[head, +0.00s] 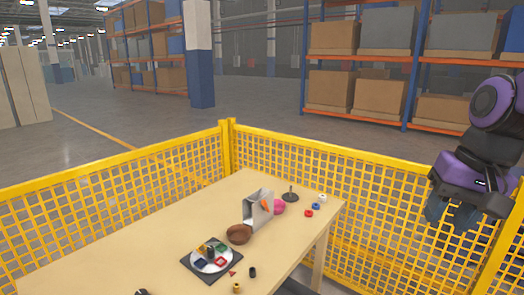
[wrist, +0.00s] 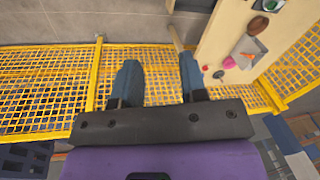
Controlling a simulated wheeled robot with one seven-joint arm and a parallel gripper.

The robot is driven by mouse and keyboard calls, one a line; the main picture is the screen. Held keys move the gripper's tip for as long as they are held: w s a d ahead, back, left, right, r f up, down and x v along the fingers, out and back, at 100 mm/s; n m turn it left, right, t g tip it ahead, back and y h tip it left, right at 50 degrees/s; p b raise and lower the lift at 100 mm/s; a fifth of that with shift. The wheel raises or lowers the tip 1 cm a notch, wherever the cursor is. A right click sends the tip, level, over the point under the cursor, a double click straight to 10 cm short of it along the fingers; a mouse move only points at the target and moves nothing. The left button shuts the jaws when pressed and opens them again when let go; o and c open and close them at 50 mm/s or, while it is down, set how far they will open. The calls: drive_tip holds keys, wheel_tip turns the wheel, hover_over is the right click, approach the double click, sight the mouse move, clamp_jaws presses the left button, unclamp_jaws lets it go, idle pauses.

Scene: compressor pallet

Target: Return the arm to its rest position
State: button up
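My gripper (head: 453,214) is at the right edge of the head view, raised in the air to the right of the table and in front of the yellow fence. In the wrist view my gripper (wrist: 158,82) shows two blue-grey fingers set wide apart with nothing between them. It is open and empty. The purple and black arm hangs from the upper right, with its upper links cut off by the frame edge.
The wooden table (head: 130,240) holds a round plate on a dark mat (head: 186,262), a brown bowl (head: 239,234), a grey metal holder (head: 252,208), a pink bowl (head: 279,207) and small parts. A yellow mesh fence (head: 380,200) stands behind. Shelving (head: 408,85) is farther back.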

drive_tip(key=s+r+n+t+h, duration=0.1)
drive_tip(key=s+r+n+t, duration=0.2)
drive_tip(key=s, duration=0.3)
drive_tip(key=shift+s+d+r+n+t, duration=0.2)
drive_tip(key=shift+r+n+t, duration=0.2)
drive_tip(key=shift+r, duration=0.35)
